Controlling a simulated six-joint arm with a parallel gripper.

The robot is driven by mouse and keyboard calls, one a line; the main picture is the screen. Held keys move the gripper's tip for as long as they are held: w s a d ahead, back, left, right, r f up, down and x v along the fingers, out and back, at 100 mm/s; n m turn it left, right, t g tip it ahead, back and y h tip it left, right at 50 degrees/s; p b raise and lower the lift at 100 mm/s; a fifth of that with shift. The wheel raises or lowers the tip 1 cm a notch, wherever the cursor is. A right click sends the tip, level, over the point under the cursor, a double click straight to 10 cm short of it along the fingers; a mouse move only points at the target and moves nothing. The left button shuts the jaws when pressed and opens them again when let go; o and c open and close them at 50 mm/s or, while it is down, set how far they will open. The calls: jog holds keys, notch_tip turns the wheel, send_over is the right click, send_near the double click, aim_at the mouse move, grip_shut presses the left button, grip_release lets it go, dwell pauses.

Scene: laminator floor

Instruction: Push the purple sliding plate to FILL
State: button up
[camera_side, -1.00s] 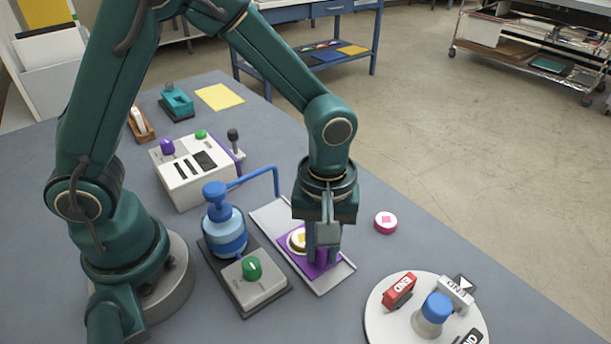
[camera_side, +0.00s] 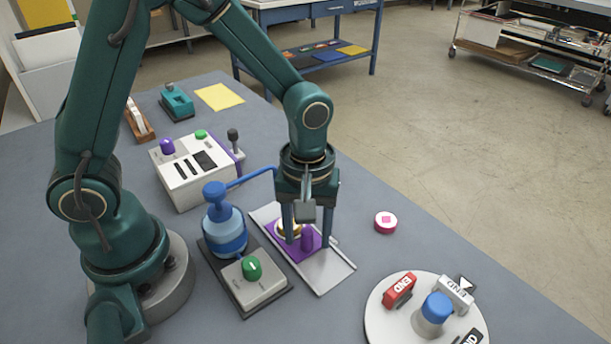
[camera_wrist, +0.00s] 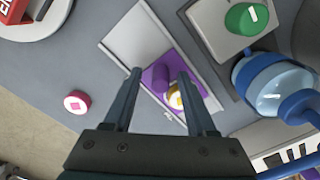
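The purple sliding plate (camera_side: 312,252) lies in a grey metal track (camera_side: 330,275), with bare track at its near end. An upright purple handle (camera_side: 308,238) stands on the plate. A round piece with a gold and yellow top (camera_side: 287,230) sits on the plate beyond the handle, partly hidden by a finger. My gripper (camera_side: 308,240) is low over the plate, its fingers apart on either side of the handle. The wrist view shows the plate (camera_wrist: 162,78) between the fingertips and the yellow-topped piece (camera_wrist: 178,97). No FILL label is readable.
A blue pump bottle (camera_side: 224,232) with a bent blue spout (camera_side: 250,177) stands left of the track, behind a green knob (camera_side: 252,267). A pink-topped disc (camera_side: 385,222) and a white turntable (camera_side: 390,322) are to the right. A white control box (camera_side: 190,180) stands behind.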

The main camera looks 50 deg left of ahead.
jog(key=shift+r, duration=2.6)
jog(key=shift+c, duration=0.2)
jog(key=shift+r, duration=0.75)
jog(key=shift+f, duration=2.6)
grip_shut()
